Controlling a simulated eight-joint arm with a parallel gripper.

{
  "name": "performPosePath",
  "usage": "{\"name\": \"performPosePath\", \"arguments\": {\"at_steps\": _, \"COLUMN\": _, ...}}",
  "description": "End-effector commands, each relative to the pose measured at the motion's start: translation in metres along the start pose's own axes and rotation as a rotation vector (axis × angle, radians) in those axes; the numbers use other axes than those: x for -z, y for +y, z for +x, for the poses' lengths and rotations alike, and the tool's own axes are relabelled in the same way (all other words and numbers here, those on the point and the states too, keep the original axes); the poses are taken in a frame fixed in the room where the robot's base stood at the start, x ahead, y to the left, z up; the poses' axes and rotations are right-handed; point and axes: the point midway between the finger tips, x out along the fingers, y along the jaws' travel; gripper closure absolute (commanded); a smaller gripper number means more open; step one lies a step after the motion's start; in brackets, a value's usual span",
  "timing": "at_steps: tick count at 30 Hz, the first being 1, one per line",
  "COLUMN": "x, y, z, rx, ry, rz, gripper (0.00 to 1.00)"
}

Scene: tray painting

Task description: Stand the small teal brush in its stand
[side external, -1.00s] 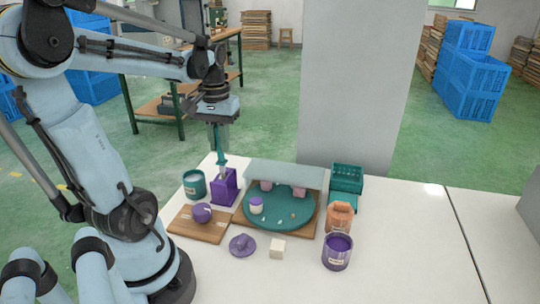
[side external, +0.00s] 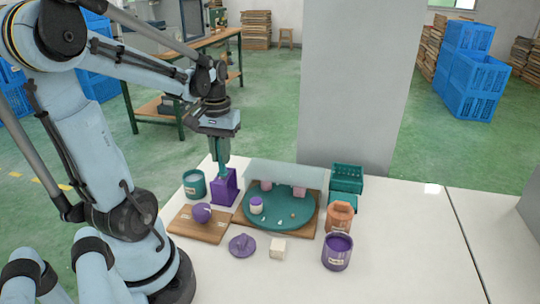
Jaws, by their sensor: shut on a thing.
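The small teal brush (side external: 222,152) is held upright in my gripper (side external: 221,154). My gripper is shut on it, pointing down at the back left of the white table. The purple stand (side external: 229,190) is a box-like holder directly below, on the table. The brush's lower end is at the top of the stand; I cannot tell how far inside it is. The gripper's fingers hide part of the brush.
A teal can (side external: 194,184) stands close left of the stand. A wooden board (side external: 184,226) with a purple ball (side external: 202,212) lies in front. A round teal tray (side external: 270,222) sits to the right. Orange (side external: 340,216) and purple (side external: 337,254) containers stand further right. The table's front right is clear.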

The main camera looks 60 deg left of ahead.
Motion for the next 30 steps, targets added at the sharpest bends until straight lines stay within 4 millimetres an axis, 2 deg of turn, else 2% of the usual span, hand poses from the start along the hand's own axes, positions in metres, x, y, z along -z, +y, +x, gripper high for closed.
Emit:
{"name": "performPosePath", "arguments": {"at_steps": 11, "x": 0.0000, "y": 0.0001, "z": 0.0020, "rx": 0.000, "ry": 0.000, "rz": 0.000, "gripper": 1.00}}
{"name": "performPosePath", "arguments": {"at_steps": 12, "x": 0.0000, "y": 0.0001, "z": 0.0020, "rx": 0.000, "ry": 0.000, "rz": 0.000, "gripper": 0.78}}
{"name": "performPosePath", "arguments": {"at_steps": 16, "x": 0.0000, "y": 0.0002, "z": 0.0020, "rx": 0.000, "ry": 0.000, "rz": 0.000, "gripper": 0.58}}
{"name": "performPosePath", "arguments": {"at_steps": 17, "x": 0.0000, "y": 0.0003, "z": 0.0019, "rx": -0.001, "ry": 0.000, "rz": 0.000, "gripper": 0.54}}
{"name": "performPosePath", "arguments": {"at_steps": 24, "x": 0.0000, "y": 0.0003, "z": 0.0019, "rx": -0.001, "ry": 0.000, "rz": 0.000, "gripper": 0.53}}
{"name": "performPosePath", "arguments": {"at_steps": 29, "x": 0.0000, "y": 0.0003, "z": 0.0019, "rx": -0.001, "ry": 0.000, "rz": 0.000, "gripper": 0.29}}
{"name": "performPosePath", "arguments": {"at_steps": 30, "x": 0.0000, "y": 0.0003, "z": 0.0019, "rx": -0.001, "ry": 0.000, "rz": 0.000, "gripper": 0.29}}
